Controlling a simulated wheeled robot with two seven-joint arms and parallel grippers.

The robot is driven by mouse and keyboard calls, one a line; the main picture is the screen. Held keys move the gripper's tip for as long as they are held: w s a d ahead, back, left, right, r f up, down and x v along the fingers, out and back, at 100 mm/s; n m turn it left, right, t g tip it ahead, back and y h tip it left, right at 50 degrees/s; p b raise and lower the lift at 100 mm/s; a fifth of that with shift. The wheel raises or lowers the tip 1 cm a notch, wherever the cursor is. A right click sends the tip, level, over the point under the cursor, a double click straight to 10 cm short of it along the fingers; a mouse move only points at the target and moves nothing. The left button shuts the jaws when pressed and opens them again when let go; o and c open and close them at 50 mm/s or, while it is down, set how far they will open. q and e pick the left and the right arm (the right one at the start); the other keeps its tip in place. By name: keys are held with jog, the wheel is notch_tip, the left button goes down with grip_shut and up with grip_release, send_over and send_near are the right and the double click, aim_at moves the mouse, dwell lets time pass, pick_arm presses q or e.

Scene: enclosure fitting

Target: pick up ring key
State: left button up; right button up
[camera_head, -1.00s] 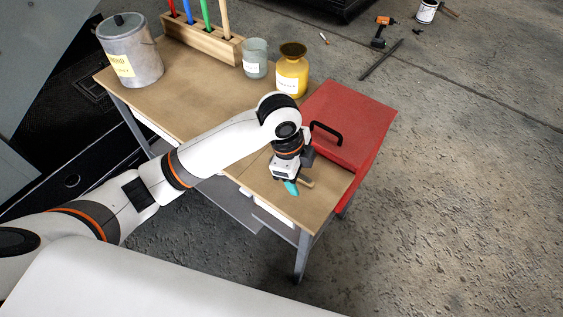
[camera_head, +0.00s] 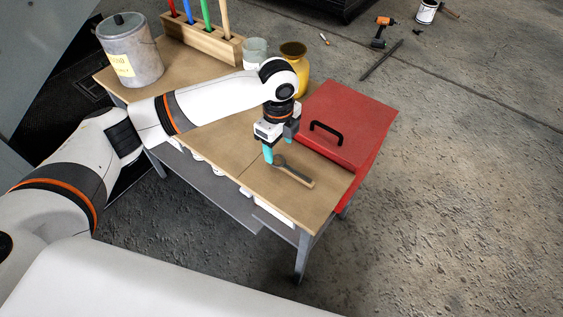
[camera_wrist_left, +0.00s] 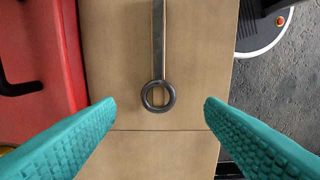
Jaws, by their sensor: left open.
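The ring key (camera_head: 296,174) lies flat on the wooden workbench near its front right end. In the left wrist view its dark grey ring (camera_wrist_left: 158,108) sits low in the middle, with the straight shaft (camera_wrist_left: 158,45) running up out of the frame. My left gripper (camera_head: 273,157) points down over the ring end. Its teal fingers are open and empty, one on each side of the ring and apart from it in the left wrist view (camera_wrist_left: 160,103). The exact height above the bench is hard to tell. My right gripper is not in view.
A red box (camera_head: 350,120) with a black handle stands just right of the key. A yellow jar (camera_head: 297,70), a glass beaker (camera_head: 256,50), a wooden rack (camera_head: 200,40) and a metal canister (camera_head: 132,55) stand farther back. The bench top (camera_head: 225,135) around the key is bare.

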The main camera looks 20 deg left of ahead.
aim_at(279, 161)
pick_arm(q)
notch_tip(279, 161, down, 5)
jog(key=shift+w, duration=0.1)
jog(key=shift+f+p, duration=0.25)
jog(key=shift+p, duration=0.05)
dwell(0.8)
jog(key=shift+c, duration=0.4)
jog(key=c, duration=0.8)
